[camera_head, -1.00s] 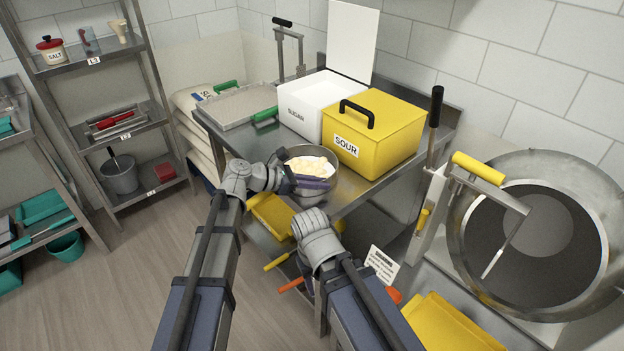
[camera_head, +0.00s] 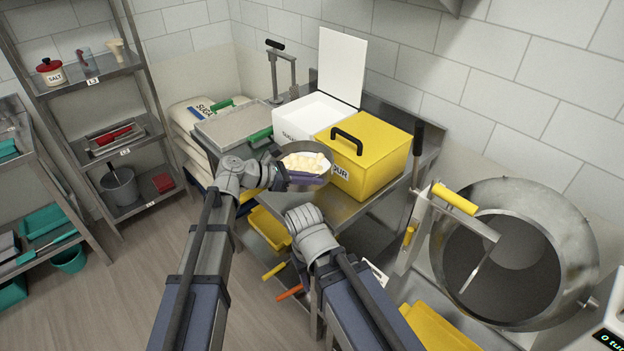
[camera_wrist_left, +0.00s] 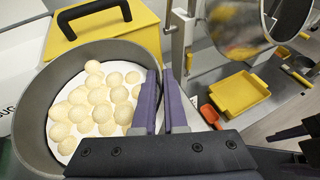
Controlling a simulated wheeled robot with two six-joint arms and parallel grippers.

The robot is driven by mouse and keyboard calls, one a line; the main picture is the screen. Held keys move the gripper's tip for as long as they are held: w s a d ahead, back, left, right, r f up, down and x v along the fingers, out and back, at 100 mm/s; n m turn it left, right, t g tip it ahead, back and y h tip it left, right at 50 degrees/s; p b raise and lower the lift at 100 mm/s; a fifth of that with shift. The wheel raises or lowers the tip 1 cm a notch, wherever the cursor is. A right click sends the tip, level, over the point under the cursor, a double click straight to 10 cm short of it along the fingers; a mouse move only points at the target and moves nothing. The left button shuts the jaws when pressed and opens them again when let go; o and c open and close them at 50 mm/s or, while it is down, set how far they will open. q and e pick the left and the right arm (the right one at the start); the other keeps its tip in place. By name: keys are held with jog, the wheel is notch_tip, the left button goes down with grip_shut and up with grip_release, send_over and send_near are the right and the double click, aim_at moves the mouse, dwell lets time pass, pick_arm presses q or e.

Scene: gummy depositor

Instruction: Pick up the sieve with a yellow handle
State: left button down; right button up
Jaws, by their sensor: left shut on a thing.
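My left gripper (camera_head: 290,178) is shut on the wall of a round grey metal bowl (camera_head: 322,152). In the left wrist view its purple fingers (camera_wrist_left: 166,105) grip the wall of the bowl (camera_wrist_left: 32,115), which holds several pale round pieces and white powder. The bowl hangs in front of the yellow SOUR box. A yellow handle (camera_head: 274,271) sticks out at the front of the lower shelf; what it belongs to is hidden, so I cannot tell whether it is the sieve. My right arm ends above that shelf; its fingers are hidden.
The yellow SOUR box (camera_head: 375,160) and white sugar box (camera_head: 290,125) stand on the steel table, with a tray (camera_head: 232,127) at left. An orange handle (camera_head: 290,292) sticks out below. A large round drum (camera_head: 575,250) stands at right.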

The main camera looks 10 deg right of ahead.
pick_arm(q)
notch_tip(320, 180, up, 7)
jog(key=p, duration=0.5)
pick_arm(e)
notch_tip(320, 180, up, 7)
dwell(1.4)
